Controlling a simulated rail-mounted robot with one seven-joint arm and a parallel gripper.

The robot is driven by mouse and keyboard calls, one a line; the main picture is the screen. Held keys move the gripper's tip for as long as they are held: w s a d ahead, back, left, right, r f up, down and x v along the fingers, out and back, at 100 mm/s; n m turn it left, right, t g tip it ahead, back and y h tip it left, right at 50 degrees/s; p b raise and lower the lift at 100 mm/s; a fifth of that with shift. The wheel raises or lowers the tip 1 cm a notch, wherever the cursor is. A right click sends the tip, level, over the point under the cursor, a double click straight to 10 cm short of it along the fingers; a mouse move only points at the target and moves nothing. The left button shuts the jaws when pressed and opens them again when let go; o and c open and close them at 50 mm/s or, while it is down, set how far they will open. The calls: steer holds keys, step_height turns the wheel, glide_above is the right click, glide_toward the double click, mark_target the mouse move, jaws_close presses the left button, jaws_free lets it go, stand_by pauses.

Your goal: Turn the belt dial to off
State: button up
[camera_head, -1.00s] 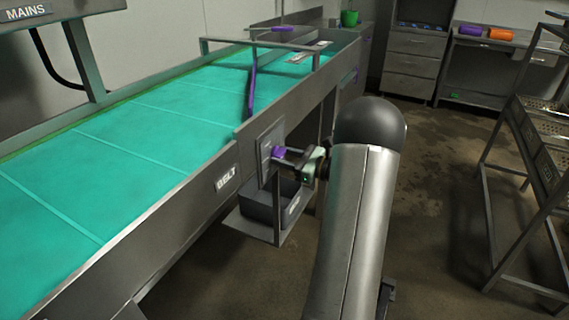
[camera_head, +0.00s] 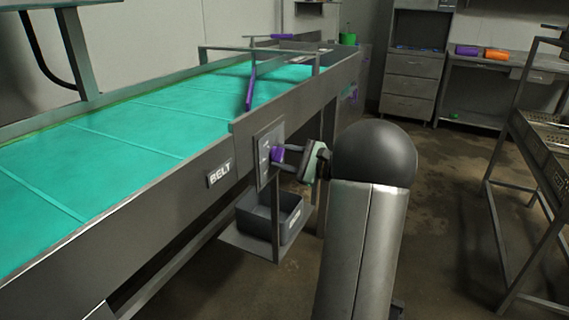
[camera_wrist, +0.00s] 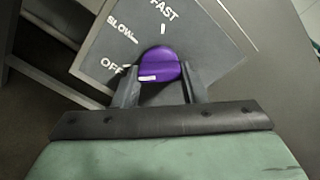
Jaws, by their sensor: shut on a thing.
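The belt dial is a purple knob (camera_wrist: 160,62) on a grey panel (camera_wrist: 100,45) marked OFF, SLOW and FAST. A white mark shows on the knob's lower left, on the side toward OFF; whether it lines up exactly with the OFF tick I cannot tell. My gripper (camera_wrist: 160,88) is shut on the knob, one finger at each side. In the head view the purple knob (camera_head: 277,155) sits on the panel (camera_head: 263,148) on the conveyor's side, and my gripper (camera_head: 287,160) reaches it from the right. My arm hides part of the floor.
The BELT sign (camera_head: 220,173) is left of the panel on the conveyor frame. A grey bin (camera_head: 262,212) stands on a low shelf below the dial. The teal belt (camera_head: 110,150) runs behind. A metal rack (camera_head: 545,160) stands at the right, with open floor between.

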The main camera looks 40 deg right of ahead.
stand_by(0.4)
steer(key=o, duration=1)
steer(key=p+v, duration=0.1)
steer(key=v, duration=1.6)
steer(key=shift+s, duration=0.3)
steer(key=shift+d, duration=0.1)
